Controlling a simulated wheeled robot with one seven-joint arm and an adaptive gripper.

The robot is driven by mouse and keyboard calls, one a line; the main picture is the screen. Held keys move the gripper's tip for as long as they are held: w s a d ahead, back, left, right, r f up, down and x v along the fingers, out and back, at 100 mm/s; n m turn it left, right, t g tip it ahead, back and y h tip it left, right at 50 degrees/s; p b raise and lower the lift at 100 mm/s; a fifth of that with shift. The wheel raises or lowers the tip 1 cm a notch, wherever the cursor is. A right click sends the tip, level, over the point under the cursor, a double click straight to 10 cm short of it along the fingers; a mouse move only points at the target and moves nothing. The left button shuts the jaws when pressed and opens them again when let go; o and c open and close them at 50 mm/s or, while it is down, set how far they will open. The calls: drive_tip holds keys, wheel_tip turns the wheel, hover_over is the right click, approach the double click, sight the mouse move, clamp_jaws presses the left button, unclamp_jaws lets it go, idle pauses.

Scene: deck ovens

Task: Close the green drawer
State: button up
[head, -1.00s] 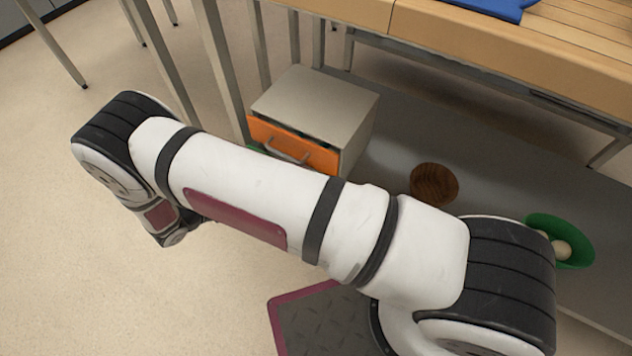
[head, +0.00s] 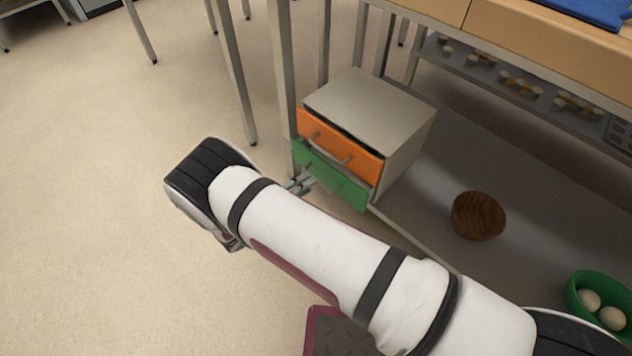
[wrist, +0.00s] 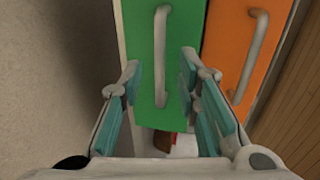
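The green drawer (head: 346,190) is the lower drawer of a small grey cabinet (head: 372,100). Its front seems to stand out a little past the orange drawer above it. In the wrist view the green front (wrist: 150,75) fills the middle, with its grey bar handle (wrist: 160,45) upright in the picture. My gripper (wrist: 160,68) is open, its two teal-padded fingers either side of the handle in the picture. I cannot tell whether they touch it. In the head view the fingertips (head: 304,184) show by the green front, and my arm hides the rest.
The orange drawer (head: 340,146) above has a dark gap along its top edge. A brown wooden bowl (head: 478,216) and a green bowl (head: 577,300) with pale round things stand on the lower shelf. Table legs (head: 284,80) rise beside the cabinet. The floor at left is clear.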

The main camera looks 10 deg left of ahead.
drive_tip(key=shift+b+x, duration=0.65)
drive_tip(key=shift+x, duration=1.85)
clamp_jaws()
